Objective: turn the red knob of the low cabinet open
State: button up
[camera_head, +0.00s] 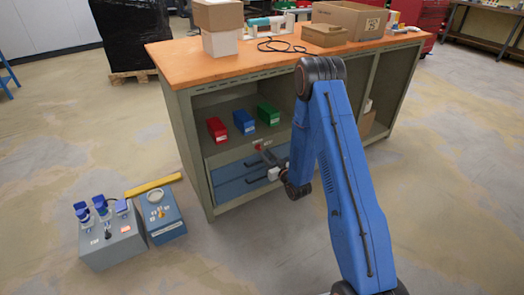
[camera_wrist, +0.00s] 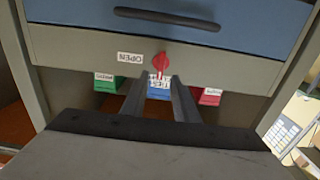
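The low cabinet (camera_head: 226,160), with blue drawers, stands under the workbench. Its red knob (camera_head: 258,147) sits on the grey strip above the upper drawer. In the wrist view, which looks upside down, the knob (camera_wrist: 161,60) is at the centre, with a narrow part pointing down the picture. An OPEN label (camera_wrist: 131,57) lies to its left. My gripper (camera_wrist: 161,77) is open, its two fingers spread to either side of the knob's line. The fingertips end close to the knob; I cannot tell whether they touch it. Nothing is held.
Red (camera_head: 217,130), blue (camera_head: 244,122) and green (camera_head: 268,114) bins stand on the shelf above. A dark drawer handle (camera_wrist: 166,19) is near the knob. Cartons (camera_head: 349,18) rest on the bench top.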

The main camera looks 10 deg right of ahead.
jog(key=shift+x, duration=2.2)
grip_shut()
